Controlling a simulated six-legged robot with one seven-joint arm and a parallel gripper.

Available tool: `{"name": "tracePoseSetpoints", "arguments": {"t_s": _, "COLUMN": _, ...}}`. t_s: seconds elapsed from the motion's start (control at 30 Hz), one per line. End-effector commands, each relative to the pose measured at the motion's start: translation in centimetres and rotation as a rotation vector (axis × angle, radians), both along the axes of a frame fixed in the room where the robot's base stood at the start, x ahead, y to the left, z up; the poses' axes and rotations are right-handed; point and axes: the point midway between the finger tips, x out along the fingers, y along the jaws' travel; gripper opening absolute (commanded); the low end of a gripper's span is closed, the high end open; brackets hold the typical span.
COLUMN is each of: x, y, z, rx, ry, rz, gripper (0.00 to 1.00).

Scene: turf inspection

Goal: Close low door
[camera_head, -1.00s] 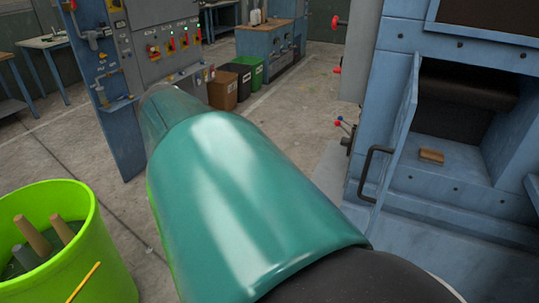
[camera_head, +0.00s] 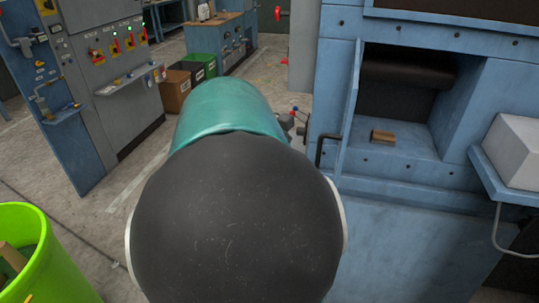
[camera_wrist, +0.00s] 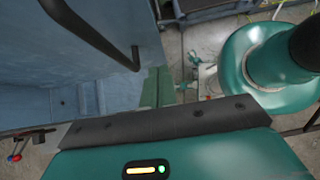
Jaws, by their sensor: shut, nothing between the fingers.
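The low door (camera_head: 350,112) is a blue panel standing open at the left side of a blue machine's low opening. In the head view it appears nearly edge-on. Its dark bar handle (camera_head: 322,150) is on its left face. In the wrist view, the handle (camera_wrist: 98,30) crosses the upper left, over a blue surface. My gripper (camera_wrist: 157,86) shows as narrow green fingers close together beyond its teal body, shut and empty. The fingers appear right of and below the handle, apart from it. In the head view my arm hides the gripper.
A small brown block (camera_head: 382,137) lies inside the opening (camera_head: 405,105). A white box (camera_head: 515,150) sits on a shelf at right. A lime bucket (camera_head: 45,265) stands lower left. A control cabinet (camera_head: 100,75) and bins (camera_head: 200,68) stand beyond open floor.

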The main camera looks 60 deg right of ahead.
Motion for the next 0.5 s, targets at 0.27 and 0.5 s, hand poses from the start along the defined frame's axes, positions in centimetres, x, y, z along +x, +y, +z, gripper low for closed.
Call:
{"name": "tracePoseSetpoints", "arguments": {"t_s": 0.27, "x": -3.8, "y": -0.8, "z": -1.1, "rx": -0.001, "ry": 0.000, "rz": -0.003, "gripper": 0.00}}
{"name": "tracePoseSetpoints", "arguments": {"t_s": 0.5, "x": -4.9, "y": -1.0, "z": -1.2, "rx": -0.001, "ry": -0.001, "rz": 0.001, "gripper": 0.00}}
